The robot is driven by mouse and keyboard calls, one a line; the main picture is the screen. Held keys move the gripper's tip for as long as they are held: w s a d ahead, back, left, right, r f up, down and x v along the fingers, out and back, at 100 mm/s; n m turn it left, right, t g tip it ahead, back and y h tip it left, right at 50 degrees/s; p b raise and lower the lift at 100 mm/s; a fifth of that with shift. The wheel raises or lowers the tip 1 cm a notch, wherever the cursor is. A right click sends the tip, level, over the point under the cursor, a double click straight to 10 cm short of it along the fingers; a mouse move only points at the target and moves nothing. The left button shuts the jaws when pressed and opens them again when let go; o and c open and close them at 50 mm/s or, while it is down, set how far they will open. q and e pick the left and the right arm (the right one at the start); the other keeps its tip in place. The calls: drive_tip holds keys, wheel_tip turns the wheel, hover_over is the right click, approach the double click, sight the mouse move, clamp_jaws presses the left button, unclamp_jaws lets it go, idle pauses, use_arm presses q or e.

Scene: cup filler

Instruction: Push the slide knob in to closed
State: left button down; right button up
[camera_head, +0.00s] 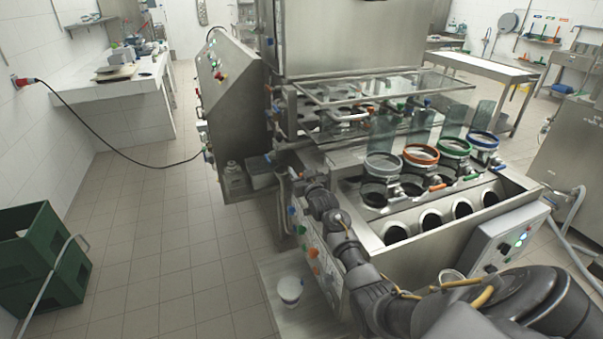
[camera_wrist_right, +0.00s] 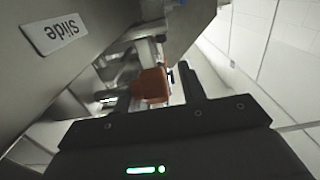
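An orange-brown knob (camera_wrist_right: 152,86) shows in the right wrist view beside a metal panel. A white label reading "slide" (camera_wrist_right: 54,32), upside down in this view, is on the panel to the left. My right gripper (camera_wrist_right: 160,90) is around or just short of the knob. Its right finger stands apart from the knob with a visible gap; the left finger is hard to make out. In the head view my right arm reaches in from the lower right, and my right gripper (camera_head: 312,188) is at the machine's near left corner, where the knob is not clearly visible. My left gripper is not in view.
The steel filling machine (camera_head: 455,210) has several coloured-ring cup holders and round openings. A control box (camera_head: 505,240) is at its right. Green crates (camera_head: 45,258) are at the left; the tiled floor between is clear.

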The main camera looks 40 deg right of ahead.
drive_tip(key=shift+s+a+f, duration=0.1)
drive_tip(key=shift+s+a, duration=0.05)
drive_tip(key=shift+s, duration=0.45)
drive_tip(key=b+v, duration=0.1)
drive_tip(key=v, duration=0.8)
drive_tip(key=shift+s+b, duration=0.3)
drive_tip(key=shift+b, duration=0.05)
